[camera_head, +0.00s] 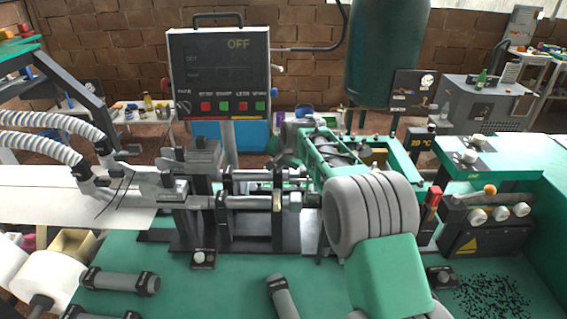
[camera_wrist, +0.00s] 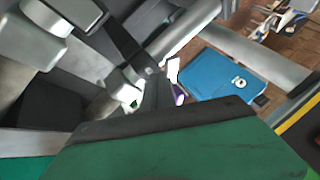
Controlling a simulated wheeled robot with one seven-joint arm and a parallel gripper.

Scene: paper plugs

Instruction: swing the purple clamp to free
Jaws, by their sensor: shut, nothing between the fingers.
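A small purple piece, which looks like the purple clamp (camera_wrist: 180,95), shows near the middle of the wrist view, with a white piece just above it. Only a sliver of it is visible. I cannot tell its swing position, and I cannot make it out in the head view. My gripper (camera_wrist: 152,92) seems to be the dark narrow shape just left of the purple piece; it is shut and empty. It is close to the clamp in the picture, but I cannot tell whether they touch. In the head view the gripper is hidden behind my arm and the machine.
Metal rods and brackets (camera_head: 250,202) crowd the machine's middle. A control panel (camera_head: 222,75) reading OFF stands behind. A blue box (camera_wrist: 215,80) lies beyond the clamp. Dark cylinders (camera_head: 120,282) lie on the green table (camera_head: 215,285), whose front has some clear room.

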